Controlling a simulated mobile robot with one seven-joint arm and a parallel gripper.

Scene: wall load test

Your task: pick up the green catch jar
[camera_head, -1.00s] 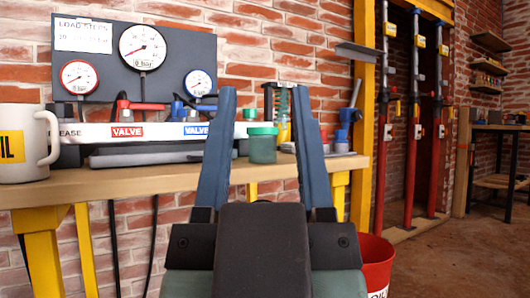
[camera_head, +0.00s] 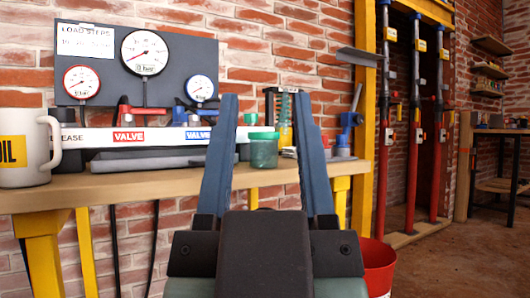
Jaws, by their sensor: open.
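The green catch jar (camera_head: 264,151) stands upright on the wooden bench, a translucent green body with a brighter green lid. My gripper (camera_head: 261,98) is open, its two blue fingers pointing up and forward. In the picture the jar shows in the gap between the fingers, nearer the middle of that gap. The gripper looks empty, and the jar seems to be beyond it; how far apart they are I cannot tell. The jar's base is in view on the bench top.
The wooden bench (camera_head: 130,185) also bears a white mug (camera_head: 25,150) at left, a valve panel (camera_head: 140,135) and a gauge board (camera_head: 205,52) behind. A red bucket (camera_head: 377,265) is on the floor at right.

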